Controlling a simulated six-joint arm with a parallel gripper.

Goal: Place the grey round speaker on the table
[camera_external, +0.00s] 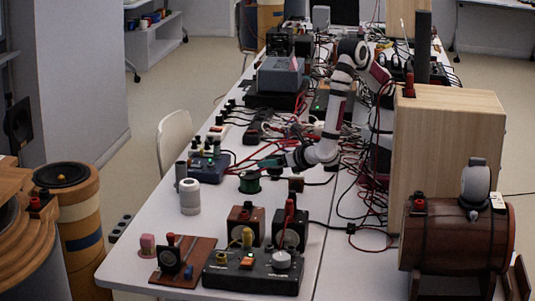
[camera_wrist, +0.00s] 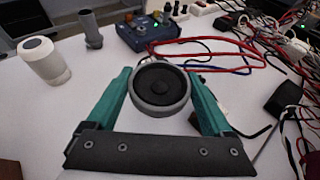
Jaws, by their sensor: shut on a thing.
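The grey round speaker (camera_wrist: 160,86) has a grey rim and a black cone facing the camera in the wrist view. My gripper (camera_wrist: 161,82) has teal fingers on either side of its rim and is shut on it. In the external view my gripper (camera_external: 268,163) is low over the white table (camera_external: 225,225). Whether the speaker touches the table is not clear.
A white cylinder (camera_external: 190,197) and a grey cylinder (camera_external: 181,173) stand to the left. Red and black cables (camera_wrist: 235,50) lie close by. A black box with knobs (camera_external: 252,270) fills the front; a wooden cabinet (camera_external: 450,140) stands right.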

